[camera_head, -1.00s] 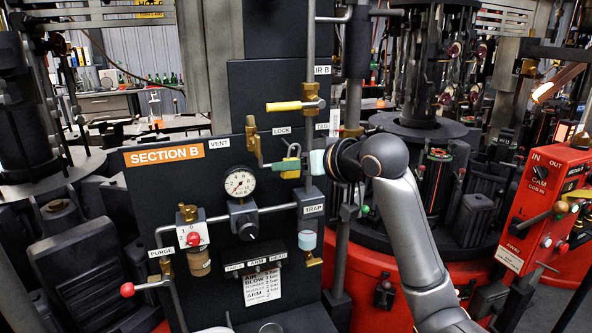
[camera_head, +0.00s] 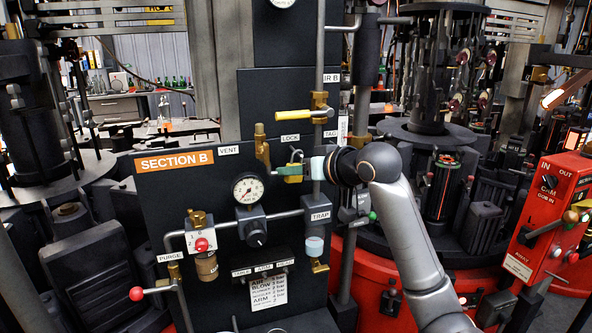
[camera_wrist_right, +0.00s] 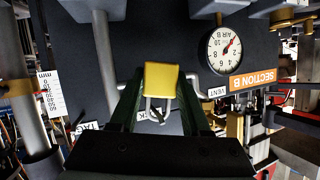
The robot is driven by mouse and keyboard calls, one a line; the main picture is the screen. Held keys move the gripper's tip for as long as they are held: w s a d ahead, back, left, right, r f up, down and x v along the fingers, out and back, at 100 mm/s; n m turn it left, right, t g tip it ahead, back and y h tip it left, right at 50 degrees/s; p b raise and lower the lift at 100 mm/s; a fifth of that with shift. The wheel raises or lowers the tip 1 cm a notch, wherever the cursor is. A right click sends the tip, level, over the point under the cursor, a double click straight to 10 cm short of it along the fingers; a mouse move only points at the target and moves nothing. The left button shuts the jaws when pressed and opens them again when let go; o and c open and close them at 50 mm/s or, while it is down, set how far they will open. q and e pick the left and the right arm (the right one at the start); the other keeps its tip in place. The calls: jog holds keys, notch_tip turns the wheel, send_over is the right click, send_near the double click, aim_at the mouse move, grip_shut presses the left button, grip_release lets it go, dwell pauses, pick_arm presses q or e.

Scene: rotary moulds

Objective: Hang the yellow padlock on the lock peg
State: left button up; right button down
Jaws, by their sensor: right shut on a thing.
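The yellow padlock (camera_head: 296,159) is in my right gripper (camera_head: 292,171), just below the LOCK label on the dark panel. The gripper comes in from the right, with its green fingers shut on the padlock body. In the right wrist view, the padlock body (camera_wrist_right: 160,77) sits between the fingertips (camera_wrist_right: 159,84), and its grey shackle (camera_wrist_right: 158,108) shows against the panel. I cannot make out the lock peg clearly, or whether the shackle touches it. My left gripper is not in view.
A brass valve (camera_head: 261,146) stands close left of the padlock. A vertical grey pipe (camera_head: 318,70) and a yellow-handled valve (camera_head: 297,115) are close right and above. A pressure gauge (camera_head: 247,189) is lower left. The red control box (camera_head: 552,215) stands far right.

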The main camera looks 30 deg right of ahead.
dwell(0.3)
jog(key=shift+c, duration=1.4)
grip_release()
jog(key=shift+s, duration=0.15)
jog(key=b+v, duration=0.1)
jog(key=v, duration=1.1)
jog(key=shift+s, duration=0.2)
